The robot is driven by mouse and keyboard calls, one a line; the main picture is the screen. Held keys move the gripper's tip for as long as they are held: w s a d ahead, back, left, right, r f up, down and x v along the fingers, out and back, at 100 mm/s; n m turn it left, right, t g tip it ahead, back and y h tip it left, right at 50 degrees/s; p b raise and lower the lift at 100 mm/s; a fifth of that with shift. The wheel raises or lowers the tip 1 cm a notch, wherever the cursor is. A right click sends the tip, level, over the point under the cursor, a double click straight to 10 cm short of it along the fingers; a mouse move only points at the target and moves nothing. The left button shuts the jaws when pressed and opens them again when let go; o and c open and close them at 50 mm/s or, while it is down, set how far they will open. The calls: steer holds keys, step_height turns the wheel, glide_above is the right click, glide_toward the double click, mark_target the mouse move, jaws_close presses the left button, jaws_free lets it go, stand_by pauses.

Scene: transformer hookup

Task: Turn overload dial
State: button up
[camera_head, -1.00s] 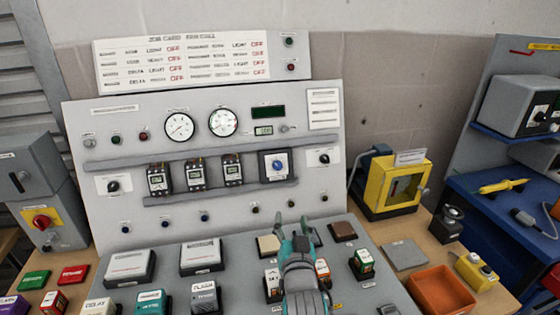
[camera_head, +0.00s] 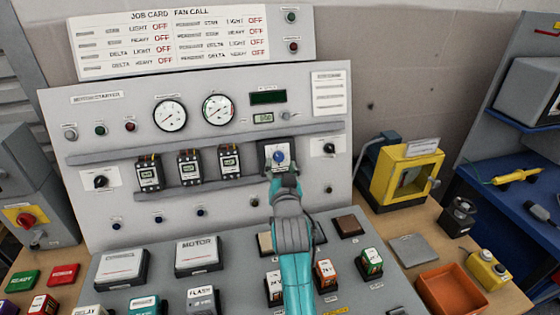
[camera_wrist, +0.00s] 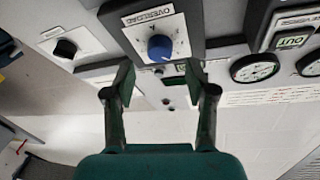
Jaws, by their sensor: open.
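The overload dial (camera_head: 279,156) is a blue knob on a white plate in a dark square housing, on the upright grey panel. In the wrist view the blue dial (camera_wrist: 159,48) sits just beyond my fingertips, under an upside-down OVERLOAD label. My gripper (camera_head: 284,172) is in front of the dial and slightly below it in the head view. In the wrist view my gripper (camera_wrist: 160,75) is open, its two dark fingers spread to either side of the dial's line. The dial appears uncovered; I cannot tell whether a finger touches the housing.
Several contactors (camera_head: 190,168) stand on a rail left of the dial. A black knob (camera_head: 329,148) sits close on the right. Grey ledges (camera_head: 110,156) protrude from the panel. A yellow box (camera_head: 407,178) and an orange tray (camera_head: 450,290) stand at the right.

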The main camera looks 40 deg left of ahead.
mark_target(280, 157)
steer(key=shift+x, duration=1.65)
jaws_close()
